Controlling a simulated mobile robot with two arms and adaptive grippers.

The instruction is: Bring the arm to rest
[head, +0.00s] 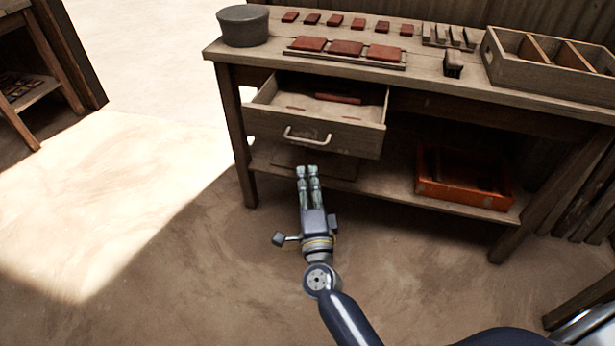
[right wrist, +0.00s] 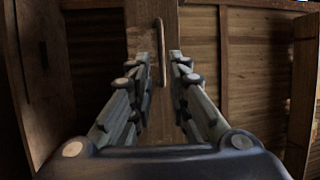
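My right arm reaches in from the bottom of the head view. Its gripper (head: 307,169) is in front of the workbench, below the pulled-out drawer (head: 290,128) in the picture. In the right wrist view the two fingers (right wrist: 159,55) stand apart with an empty gap between them, so the gripper is open. The metal drawer handle (head: 307,137) shows ahead of the fingertips in the right wrist view (right wrist: 160,52); the fingers look clear of it. A reddish, long object (head: 338,98) lies inside the drawer. My left gripper is not in view.
The workbench (head: 440,85) carries a grey round pot (head: 244,26), several red tiles, a slotted rack (head: 448,37) and a divided wooden box (head: 545,60). An orange crate (head: 463,180) sits on the lower shelf. The floor to the left is free.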

